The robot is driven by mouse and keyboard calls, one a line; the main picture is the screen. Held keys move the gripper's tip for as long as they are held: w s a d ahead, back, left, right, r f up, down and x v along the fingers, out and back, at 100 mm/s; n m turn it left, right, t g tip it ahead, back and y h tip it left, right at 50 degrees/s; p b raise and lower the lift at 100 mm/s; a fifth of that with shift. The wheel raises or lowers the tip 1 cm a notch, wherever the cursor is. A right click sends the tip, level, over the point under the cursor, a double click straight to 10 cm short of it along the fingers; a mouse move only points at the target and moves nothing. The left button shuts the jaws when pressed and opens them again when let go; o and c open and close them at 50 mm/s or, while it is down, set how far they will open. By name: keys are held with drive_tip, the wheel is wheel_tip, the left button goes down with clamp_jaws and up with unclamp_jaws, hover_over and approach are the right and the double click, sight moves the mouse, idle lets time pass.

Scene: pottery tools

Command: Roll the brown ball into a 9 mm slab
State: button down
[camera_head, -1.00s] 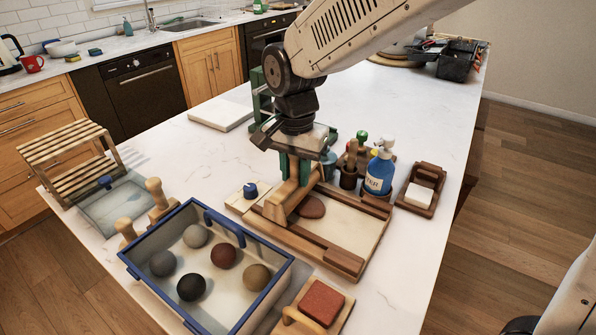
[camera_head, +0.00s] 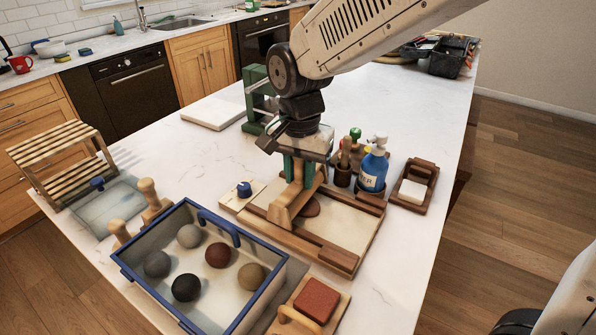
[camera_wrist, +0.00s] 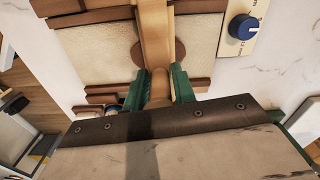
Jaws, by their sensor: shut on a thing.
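My gripper (camera_head: 298,170) is shut on the wooden handle of a roller (camera_head: 291,206), which also shows in the wrist view (camera_wrist: 153,28). The roller lies across a framed slab board (camera_head: 348,227). A flattened brown clay piece (camera_head: 312,207) lies on the pale bed, partly hidden by the roller. In the wrist view the brown clay (camera_wrist: 138,53) shows on both sides of the roller. A blue knob (camera_head: 244,189) sits on a small panel at the board's left, marked in mm in the wrist view (camera_wrist: 241,27).
A blue-rimmed tray (camera_head: 137,278) in front holds several balls, including a reddish-brown one (camera_head: 218,255). A red sponge block (camera_head: 316,299) is at front right. A blue bottle (camera_head: 372,170) and tool cups stand behind the board. A small wooden tray (camera_head: 414,190) is at right.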

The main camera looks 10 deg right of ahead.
sight(313, 208)
drive_tip(key=shift+s+d+f, duration=0.15)
drive_tip(key=shift+f, duration=0.05)
drive_tip(key=shift+s+d, duration=0.1)
drive_tip(key=shift+s+d+r, duration=0.2)
drive_tip(key=shift+s+d, duration=0.2)
drive_tip(key=shift+d, duration=0.15)
drive_tip(key=shift+s+d+f, duration=0.25)
drive_tip(key=shift+s+d, duration=0.1)
drive_tip(key=shift+d, duration=0.15)
